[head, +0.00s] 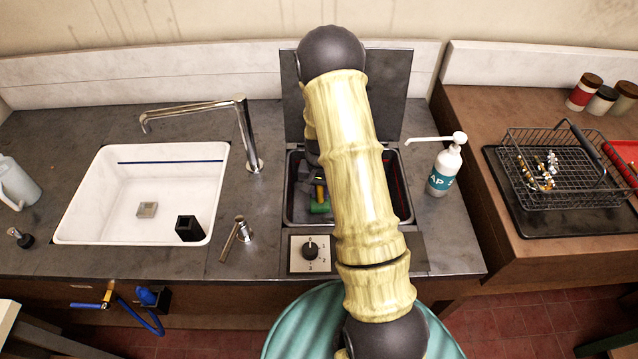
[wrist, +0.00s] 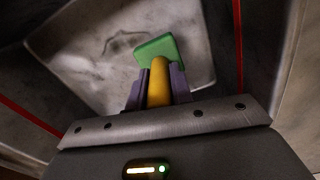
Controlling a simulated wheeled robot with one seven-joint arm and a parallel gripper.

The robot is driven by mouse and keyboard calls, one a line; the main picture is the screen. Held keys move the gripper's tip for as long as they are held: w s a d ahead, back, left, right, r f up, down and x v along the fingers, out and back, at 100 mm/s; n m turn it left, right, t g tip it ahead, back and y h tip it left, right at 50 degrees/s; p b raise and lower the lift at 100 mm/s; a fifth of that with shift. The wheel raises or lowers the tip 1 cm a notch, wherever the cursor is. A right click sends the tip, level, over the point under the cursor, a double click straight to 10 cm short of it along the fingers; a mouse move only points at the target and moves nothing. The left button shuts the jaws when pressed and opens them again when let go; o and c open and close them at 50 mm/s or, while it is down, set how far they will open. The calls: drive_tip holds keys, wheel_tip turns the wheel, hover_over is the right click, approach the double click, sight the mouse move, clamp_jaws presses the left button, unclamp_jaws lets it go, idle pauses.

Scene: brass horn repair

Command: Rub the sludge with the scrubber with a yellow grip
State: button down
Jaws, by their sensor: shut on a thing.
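The scrubber has a yellow grip (wrist: 159,82) and a green pad (wrist: 160,50). My gripper (wrist: 157,88) is shut on the yellow grip, with a purple-grey finger on either side. The pad points away from my gripper, over the pale basin floor (wrist: 80,65). A thin dark smear (wrist: 122,43), which looks like the sludge, lies just left of the pad; I cannot tell whether they touch. In the head view the scrubber's green pad (head: 319,207) shows inside the small lidded basin (head: 297,217). My arm hides much of that basin and most of my gripper.
The basin's raised lid (head: 393,90) stands behind it. A soap bottle (head: 445,170) stands close on the right, and a dial panel (head: 310,253) is in front. A white sink (head: 110,190) with a faucet (head: 245,135) is left. A wire basket (head: 565,175) is far right.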

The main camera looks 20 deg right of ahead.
drive_tip(key=r, duration=0.1)
drive_tip(key=r+p, duration=0.1)
drive_tip(key=shift+s+d+r+p, duration=0.1)
drive_tip(key=shift+d+r+p, duration=0.2)
drive_tip(key=shift+r, duration=0.1)
drive_tip(key=shift+a+r+p, duration=0.15)
drive_tip(key=shift+r+p, duration=0.4)
drive_tip(key=shift+r, duration=0.25)
